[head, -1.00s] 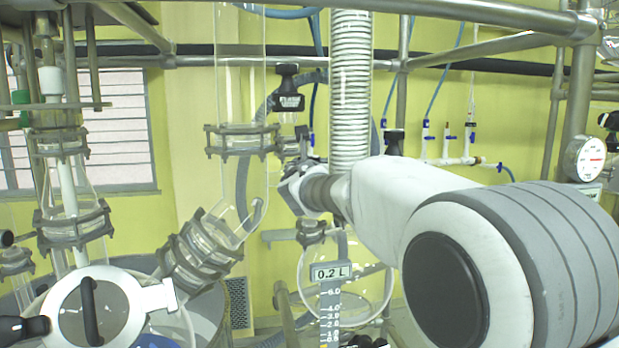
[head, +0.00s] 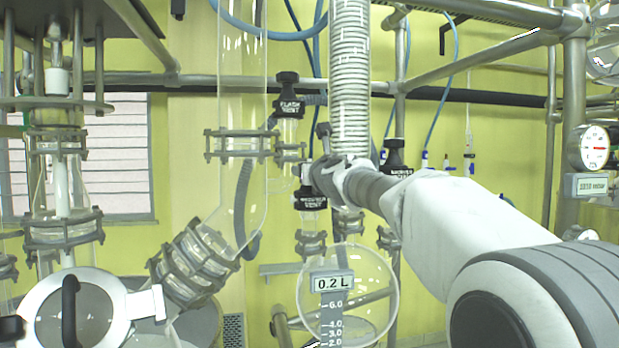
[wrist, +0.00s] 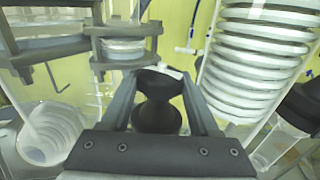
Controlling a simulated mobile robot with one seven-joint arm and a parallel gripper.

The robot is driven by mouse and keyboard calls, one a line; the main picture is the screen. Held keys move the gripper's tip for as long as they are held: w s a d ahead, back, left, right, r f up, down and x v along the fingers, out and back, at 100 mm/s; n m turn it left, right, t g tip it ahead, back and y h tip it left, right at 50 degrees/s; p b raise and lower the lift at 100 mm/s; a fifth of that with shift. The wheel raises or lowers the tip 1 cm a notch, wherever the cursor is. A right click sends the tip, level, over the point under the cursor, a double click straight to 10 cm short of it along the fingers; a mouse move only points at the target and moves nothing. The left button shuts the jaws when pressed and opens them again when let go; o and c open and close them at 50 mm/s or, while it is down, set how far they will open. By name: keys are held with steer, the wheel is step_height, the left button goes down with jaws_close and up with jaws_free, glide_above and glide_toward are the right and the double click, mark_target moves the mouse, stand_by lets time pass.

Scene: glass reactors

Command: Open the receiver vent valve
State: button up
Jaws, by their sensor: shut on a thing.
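The receiver vent valve (head: 309,200) has a black knob with a white label and sits above the round glass receiver (head: 385,283). My gripper (head: 318,177) reaches in from the right at this valve, and my wrist partly hides the area behind it. In the wrist view, the black waisted knob (wrist: 157,110) stands between the two fingers of my gripper (wrist: 160,88). The fingers are shut on the knob. The valve's label and lower body are hidden in the wrist view.
The flash vent valve (head: 288,107) stands up and to the left. A thick glass tube (head: 240,190) with clamps stands left. Metal rails (head: 480,85) cross above.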

steer(key=o, duration=1.1)
steer(key=b+v, duration=0.2)
steer(key=v, duration=1.5)
steer(key=shift+s+r+b, duration=0.1)
steer(key=shift+s+b, duration=0.1)
steer(key=shift+b, duration=0.15)
steer(key=shift+d, duration=0.1)
